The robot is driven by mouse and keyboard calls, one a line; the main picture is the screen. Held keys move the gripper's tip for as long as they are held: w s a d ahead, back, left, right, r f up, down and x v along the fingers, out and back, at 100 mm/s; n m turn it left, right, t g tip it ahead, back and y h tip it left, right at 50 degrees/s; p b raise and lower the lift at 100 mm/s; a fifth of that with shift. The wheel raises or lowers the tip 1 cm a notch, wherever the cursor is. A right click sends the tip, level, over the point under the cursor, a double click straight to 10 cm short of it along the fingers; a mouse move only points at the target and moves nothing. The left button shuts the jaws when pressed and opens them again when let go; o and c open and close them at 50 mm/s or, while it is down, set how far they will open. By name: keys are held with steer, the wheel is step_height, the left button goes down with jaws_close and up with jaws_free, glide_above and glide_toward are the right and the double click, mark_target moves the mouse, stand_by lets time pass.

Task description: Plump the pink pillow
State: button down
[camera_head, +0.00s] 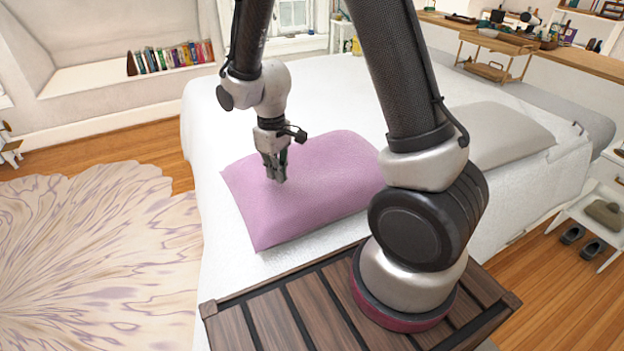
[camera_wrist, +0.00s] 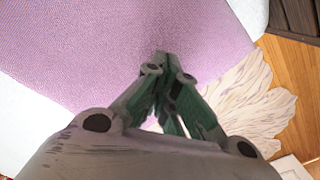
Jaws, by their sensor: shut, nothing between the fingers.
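The pink pillow (camera_head: 320,190) lies flat on the white bed, near the edge closest to me. It fills much of the upper part of the wrist view (camera_wrist: 110,50). My gripper (camera_head: 279,178) points down over the pillow's left part. In the wrist view the fingertips (camera_wrist: 164,58) are together with nothing between them, and the pillow is right behind them. I cannot tell whether the tips touch the cloth. My arm hides the pillow's right end in the head view.
The white bed (camera_head: 212,120) spreads around the pillow, with a white-grey pillow (camera_head: 508,135) to the right. A patterned rug (camera_head: 95,255) lies on the wooden floor at left. A shelf with books (camera_head: 170,57) is at the back. A white nightstand (camera_head: 600,215) stands far right.

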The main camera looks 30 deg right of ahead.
steer(key=shift+f, duration=1.15)
steer(key=shift+r, duration=0.1)
steer(key=shift+r, duration=1.4)
steer(key=shift+f, duration=0.35)
steer(key=shift+f, duration=1.15)
steer(key=shift+r, duration=1.5)
